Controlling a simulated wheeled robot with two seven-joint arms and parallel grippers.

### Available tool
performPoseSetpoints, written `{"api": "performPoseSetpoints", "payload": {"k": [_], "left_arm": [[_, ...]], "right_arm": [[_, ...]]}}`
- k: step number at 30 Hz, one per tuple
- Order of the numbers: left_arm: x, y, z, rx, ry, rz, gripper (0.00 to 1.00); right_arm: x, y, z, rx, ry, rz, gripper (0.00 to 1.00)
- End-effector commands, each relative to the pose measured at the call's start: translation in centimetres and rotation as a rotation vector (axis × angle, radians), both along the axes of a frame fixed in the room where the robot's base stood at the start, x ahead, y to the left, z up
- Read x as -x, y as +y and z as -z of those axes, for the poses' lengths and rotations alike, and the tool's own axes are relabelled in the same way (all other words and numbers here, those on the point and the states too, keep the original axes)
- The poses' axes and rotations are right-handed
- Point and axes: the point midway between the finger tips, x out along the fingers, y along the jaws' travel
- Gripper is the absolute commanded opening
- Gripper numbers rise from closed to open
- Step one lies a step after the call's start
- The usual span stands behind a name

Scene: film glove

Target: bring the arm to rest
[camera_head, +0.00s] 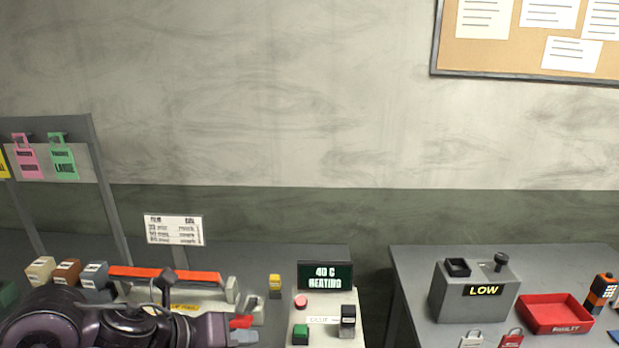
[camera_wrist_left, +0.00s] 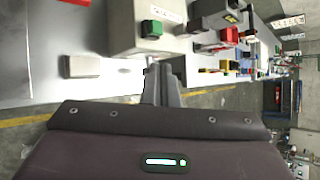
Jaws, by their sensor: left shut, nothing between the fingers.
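My left arm comes in low from the left in the head view. Its gripper (camera_head: 243,338) is over the front of the left table, just left of the heating station. In the left wrist view the two fingers (camera_wrist_left: 158,75) are together with nothing between them. A small red piece shows right by the fingertips in the head view; I cannot tell what it belongs to. The heating station (camera_head: 324,312) has a green button (camera_head: 300,334), a red button and a dark sign (camera_head: 325,275) reading 40 C HEATING. My right gripper is not in view.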

Motion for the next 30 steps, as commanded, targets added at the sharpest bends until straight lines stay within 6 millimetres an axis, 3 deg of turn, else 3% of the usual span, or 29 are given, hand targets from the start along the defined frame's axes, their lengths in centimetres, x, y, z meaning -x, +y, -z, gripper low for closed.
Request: {"api": "performPoseSetpoints", "payload": {"k": [8, 14, 17, 20, 24, 30], "left_arm": [[-0.4, -3.8, 0.2, 0.261, 0.062, -0.215, 0.00], [-0.9, -4.4, 0.8, 0.578, 0.218, -0.578, 0.00], [-0.7, -2.5, 2.6, 0.780, 0.374, -0.897, 0.00], [0.6, 0.5, 5.7, 0.937, 0.541, -1.244, 0.00], [4.0, 4.1, 10.1, 1.055, 0.729, -1.658, 0.00], [9.7, 7.2, 14.8, 1.110, 0.912, -2.113, 0.00]], "right_arm": [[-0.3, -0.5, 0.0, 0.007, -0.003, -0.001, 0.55], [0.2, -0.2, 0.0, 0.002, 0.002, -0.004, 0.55], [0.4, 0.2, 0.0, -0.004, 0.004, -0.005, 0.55], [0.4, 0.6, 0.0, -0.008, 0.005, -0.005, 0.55], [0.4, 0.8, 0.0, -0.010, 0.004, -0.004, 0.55], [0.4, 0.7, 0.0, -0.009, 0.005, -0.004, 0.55]]}}
